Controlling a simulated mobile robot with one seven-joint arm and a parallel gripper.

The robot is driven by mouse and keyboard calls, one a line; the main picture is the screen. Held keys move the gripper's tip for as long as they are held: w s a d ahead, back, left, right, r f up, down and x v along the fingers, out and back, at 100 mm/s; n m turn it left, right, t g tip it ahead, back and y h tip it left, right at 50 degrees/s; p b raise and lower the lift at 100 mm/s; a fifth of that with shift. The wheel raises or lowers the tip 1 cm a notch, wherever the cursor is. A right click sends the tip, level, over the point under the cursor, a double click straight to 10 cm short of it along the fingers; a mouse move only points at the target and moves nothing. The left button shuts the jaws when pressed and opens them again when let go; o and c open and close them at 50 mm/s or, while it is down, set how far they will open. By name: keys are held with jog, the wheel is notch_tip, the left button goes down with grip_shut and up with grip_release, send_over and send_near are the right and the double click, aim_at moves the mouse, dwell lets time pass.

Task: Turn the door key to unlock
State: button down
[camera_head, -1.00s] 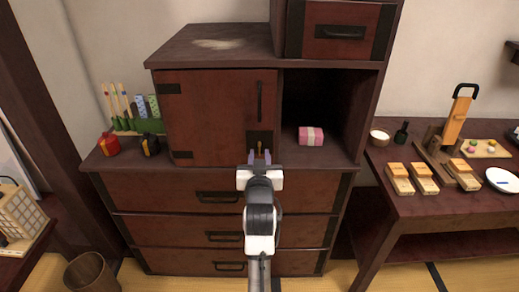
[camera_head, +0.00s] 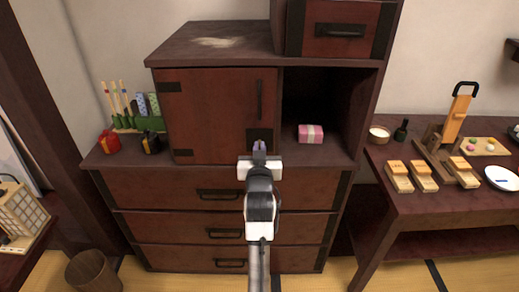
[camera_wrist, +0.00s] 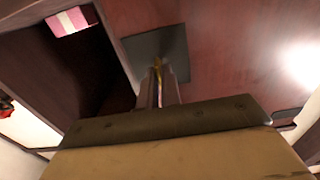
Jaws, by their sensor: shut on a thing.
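The cabinet door (camera_head: 215,115) is a reddish-brown panel and looks closed, with a dark vertical handle (camera_head: 260,98) near its right edge. A dark lock plate (camera_head: 267,134) sits low on the door's right side; it also shows in the wrist view (camera_wrist: 172,50). A small brass-coloured key (camera_wrist: 158,64) stands out from the plate in the wrist view. My gripper (camera_head: 259,147) is at the plate, its fingers closed around the key. In the wrist view my fingers (camera_wrist: 158,88) hide most of the key. How far the key is turned cannot be told.
An open compartment right of the door holds a pink wrapped box (camera_head: 310,134). A red bundle (camera_head: 109,142) and a dark bundle (camera_head: 150,143) sit left of the door. A side table (camera_head: 440,212) with wooden blocks stands at the right.

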jog(key=shift+m, duration=0.3)
jog(key=shift+d+f+m+b, duration=0.1)
jog(key=shift+m+b, duration=0.1)
jog(key=shift+m, duration=4.1)
jog(key=shift+d+f+m+b, duration=0.1)
jog(key=shift+m+b, duration=0.05)
jog(key=shift+m, duration=4.15)
jog(key=c, duration=1.6)
grip_release()
